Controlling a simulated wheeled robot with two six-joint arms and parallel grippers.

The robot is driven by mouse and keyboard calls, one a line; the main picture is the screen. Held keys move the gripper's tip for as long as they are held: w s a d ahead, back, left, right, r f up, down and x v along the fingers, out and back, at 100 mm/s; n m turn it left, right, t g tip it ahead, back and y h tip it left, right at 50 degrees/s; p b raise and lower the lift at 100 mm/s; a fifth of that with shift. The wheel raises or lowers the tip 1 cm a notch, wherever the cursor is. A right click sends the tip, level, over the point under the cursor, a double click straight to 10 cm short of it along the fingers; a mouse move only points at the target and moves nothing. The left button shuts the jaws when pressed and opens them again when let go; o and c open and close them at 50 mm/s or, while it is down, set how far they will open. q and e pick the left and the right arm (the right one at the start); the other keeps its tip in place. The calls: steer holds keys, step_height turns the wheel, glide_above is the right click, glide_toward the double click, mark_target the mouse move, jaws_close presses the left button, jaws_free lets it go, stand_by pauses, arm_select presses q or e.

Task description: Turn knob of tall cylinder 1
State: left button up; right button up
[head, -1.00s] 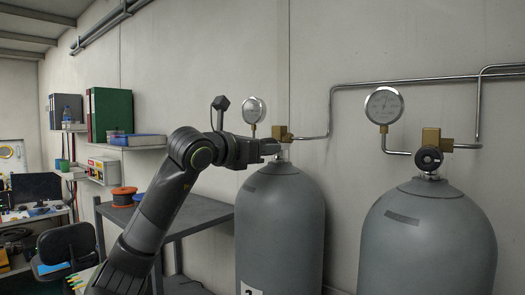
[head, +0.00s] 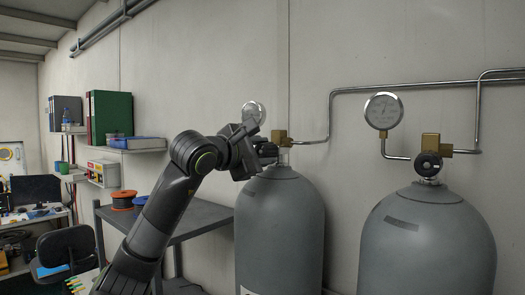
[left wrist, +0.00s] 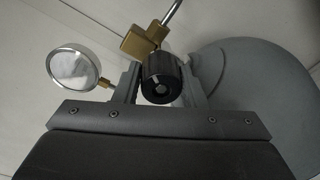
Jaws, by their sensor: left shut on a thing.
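The left tall grey cylinder (head: 280,230) stands against the wall with a brass valve (head: 280,136) on top. My left gripper (head: 267,151) reaches in from the left at the valve, and its wrist is tilted. In the left wrist view, the black ribbed knob (left wrist: 160,75) sits between the two fingers, below the brass block (left wrist: 140,38). The gripper is shut on this knob. In the head view the gripper mostly hides the knob. Only the top edge of the cylinder's white label shows, so its number cannot be read. My right gripper is not in view.
A pressure gauge (head: 254,111) is partly behind my gripper. A second grey cylinder (head: 428,240) with its own black knob (head: 428,164) and gauge (head: 383,111) stands right. Pipes (head: 400,86) run along the wall. A grey table (head: 190,219) with an orange spool (head: 124,198) is left.

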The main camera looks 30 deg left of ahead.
arm_select(q)
steer(key=m, duration=0.5)
steer(key=shift+y+p, duration=0.3)
steer(key=m, duration=0.5)
steer(key=shift+d+f+m, duration=0.1)
steer(key=shift+m, duration=0.3)
steer(key=o, duration=1)
steer(key=shift+s, duration=0.1)
steer(key=shift+s, duration=0.2)
steer(key=s+b, duration=0.3)
steer(key=s, duration=0.2)
steer(key=s+b, duration=0.3)
steer(key=s, duration=0.3)
steer(key=s+b, duration=0.3)
steer(key=s, duration=0.2)
steer(key=shift+s+a, duration=0.25)
steer(key=shift+s, duration=0.15)
